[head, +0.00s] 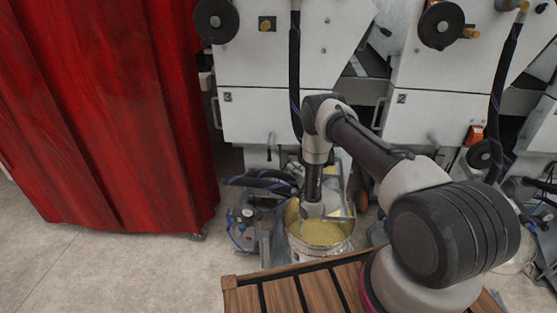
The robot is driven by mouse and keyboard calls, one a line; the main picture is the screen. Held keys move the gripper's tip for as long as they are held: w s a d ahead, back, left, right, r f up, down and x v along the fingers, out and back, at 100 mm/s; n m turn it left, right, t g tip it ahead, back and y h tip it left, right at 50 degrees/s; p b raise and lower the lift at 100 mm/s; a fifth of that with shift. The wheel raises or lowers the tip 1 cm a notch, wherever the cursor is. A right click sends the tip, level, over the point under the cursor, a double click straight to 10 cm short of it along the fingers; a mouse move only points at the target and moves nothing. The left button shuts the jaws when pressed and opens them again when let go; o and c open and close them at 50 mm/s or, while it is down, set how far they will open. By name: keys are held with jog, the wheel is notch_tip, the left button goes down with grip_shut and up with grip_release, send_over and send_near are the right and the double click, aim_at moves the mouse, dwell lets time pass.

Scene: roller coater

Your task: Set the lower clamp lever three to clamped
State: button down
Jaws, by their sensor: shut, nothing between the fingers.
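The white machine unit marked 3 (260,112) stands behind my arm, left of centre in the head view. A small thin grey lever (270,142) hangs at the lower edge of its panel. I cannot tell for sure that it is lower clamp lever three, nor whether it is clamped. My arm reaches forward and bends down, so its wrist is in front of a bucket, below and right of this lever. My gripper's fingers are hidden and cannot be made out. Nothing shows touching the lever.
An open bucket (320,248) with yellowish contents stands on the floor below the unit. Dark hoses (262,180) cross just left of the wrist. A red curtain (100,120) closes off the left. Unit 2 (430,108) stands at right. The floor at lower left is clear.

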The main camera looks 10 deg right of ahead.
aim_at(270, 148)
jog(key=w+a, duration=0.5)
jog(key=w, duration=0.3)
jog(key=shift+w+a+f+m+t, duration=0.15)
jog(key=shift+a+f+m+t, duration=0.25)
jog(key=shift+a+m+t, duration=0.45)
dwell(0.4)
jog(key=w+a+r+m, duration=0.1)
jog(key=w+a+m, duration=0.1)
jog(key=a, duration=0.5)
jog(key=shift+w+t, duration=0.25)
jog(key=shift+t, duration=0.1)
dwell(0.6)
jog(key=shift+a+r+m, duration=0.1)
jog(key=shift+a+m, duration=0.05)
jog(key=shift+m, duration=0.1)
